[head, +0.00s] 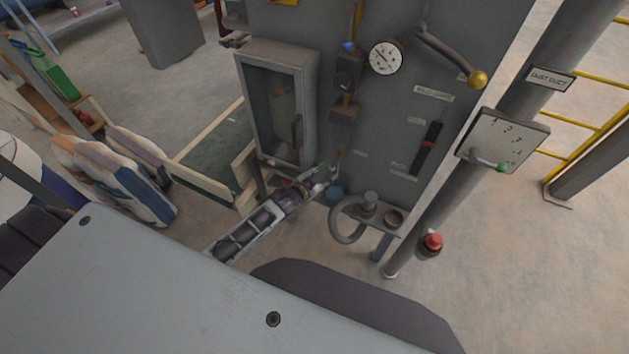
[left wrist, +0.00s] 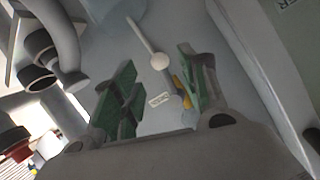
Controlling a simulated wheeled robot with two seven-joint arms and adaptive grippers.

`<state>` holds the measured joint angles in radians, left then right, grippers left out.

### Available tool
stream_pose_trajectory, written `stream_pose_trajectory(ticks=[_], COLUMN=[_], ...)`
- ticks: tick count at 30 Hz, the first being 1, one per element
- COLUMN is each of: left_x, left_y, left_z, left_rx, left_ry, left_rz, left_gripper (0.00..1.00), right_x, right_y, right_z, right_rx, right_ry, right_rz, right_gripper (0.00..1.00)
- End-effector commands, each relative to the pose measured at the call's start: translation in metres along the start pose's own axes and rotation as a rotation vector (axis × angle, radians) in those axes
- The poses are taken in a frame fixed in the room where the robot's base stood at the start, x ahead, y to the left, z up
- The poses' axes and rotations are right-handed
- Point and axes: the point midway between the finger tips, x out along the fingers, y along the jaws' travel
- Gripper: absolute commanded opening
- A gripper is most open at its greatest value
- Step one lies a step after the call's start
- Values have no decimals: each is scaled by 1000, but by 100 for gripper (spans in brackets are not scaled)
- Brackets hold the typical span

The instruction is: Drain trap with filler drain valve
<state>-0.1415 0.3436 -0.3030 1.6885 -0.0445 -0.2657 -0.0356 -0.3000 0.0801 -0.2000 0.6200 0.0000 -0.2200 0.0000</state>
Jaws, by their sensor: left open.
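My left gripper (head: 316,180) is open at the foot of the grey filler cabinet (head: 400,110). Its green-padded fingers stand apart in the left wrist view (left wrist: 160,90). Between and beyond them is a pale rod with a round white knob (left wrist: 160,62). A small yellow part (left wrist: 184,88) shows close to the right finger, partly hidden by it; I cannot tell whether they touch. A white label (left wrist: 159,100) lies between the fingers. Which part is the drain valve is unclear. My right gripper is not visible.
A glass-fronted box (head: 279,105) stands above my left gripper. A red-topped part (head: 432,241) is on the dust duct. Sacks (head: 120,175) lie at the left.

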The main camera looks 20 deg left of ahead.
Motion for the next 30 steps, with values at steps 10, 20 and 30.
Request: stream_pose_trajectory(ticks=[10,20,30], left_x=[-32,-53,-56], left_y=[0,0,-1], left_z=[1,1,0], left_rx=[0,0,0], left_ry=[-2,-2,-1], left_rz=[0,-1,-1], left_gripper=[43,43,43], right_x=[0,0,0], right_y=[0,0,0], right_z=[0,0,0], right_rx=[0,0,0], right_ry=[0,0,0], right_rz=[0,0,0], right_gripper=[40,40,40])
